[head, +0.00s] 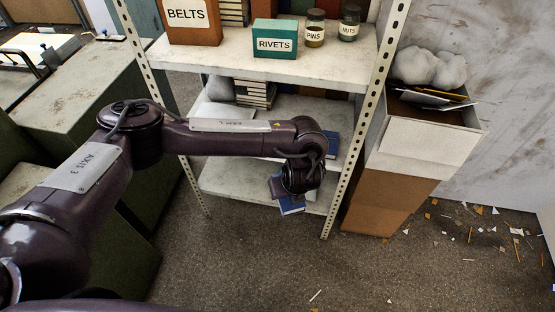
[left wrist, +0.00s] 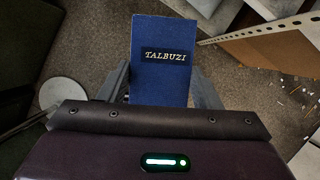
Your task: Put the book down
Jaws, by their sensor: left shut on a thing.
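A blue book (left wrist: 160,30) with the title TALBUZI on its cover is held between the two fingers of my left gripper (left wrist: 163,88) in the left wrist view. In the head view the left gripper (head: 284,190) points down, with the end of the book (head: 292,207) showing below it. The book overlaps the front edge of the lowest shelf (head: 235,184) in the picture; I cannot tell whether it touches it. Another blue object, perhaps a book (head: 332,144), shows behind my wrist on the shelving. My right gripper is not in view.
The metal shelf unit has a BELTS box (head: 188,18), a RIVETS box (head: 275,38) and two jars on top. A book stack (head: 257,93) stands on the middle shelf. A full bin (head: 425,140) stands to the right. Scraps litter the floor (head: 440,260).

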